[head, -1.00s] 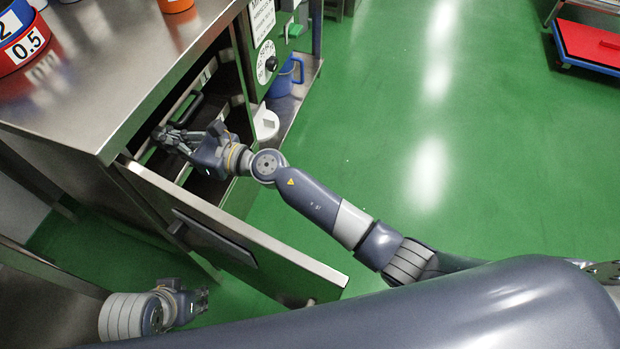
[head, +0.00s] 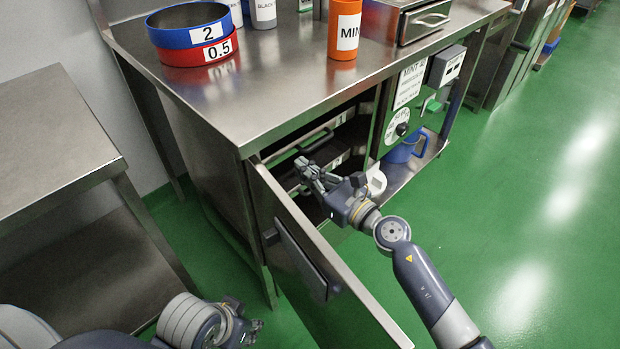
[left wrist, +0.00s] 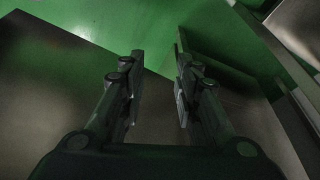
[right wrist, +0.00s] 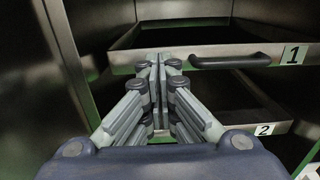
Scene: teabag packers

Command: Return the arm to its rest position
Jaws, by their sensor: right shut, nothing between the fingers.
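My right gripper (head: 312,172) is shut and empty. It is inside the mouth of the open cabinet under the steel counter, in front of the shelf drawers. In the right wrist view its closed fingers (right wrist: 158,75) point at the drawer labelled 1 (right wrist: 210,55), close to its black handle (right wrist: 230,62); I cannot tell whether they touch. The drawer labelled 2 (right wrist: 240,128) is below. My left gripper (head: 250,328) hangs low at the bottom of the head view. In the left wrist view its fingers (left wrist: 158,90) are apart with nothing between them.
The open cabinet door (head: 320,270) stands out left of my right arm. A blue jug (head: 403,150) stands on a low shelf. Green floor is free at right.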

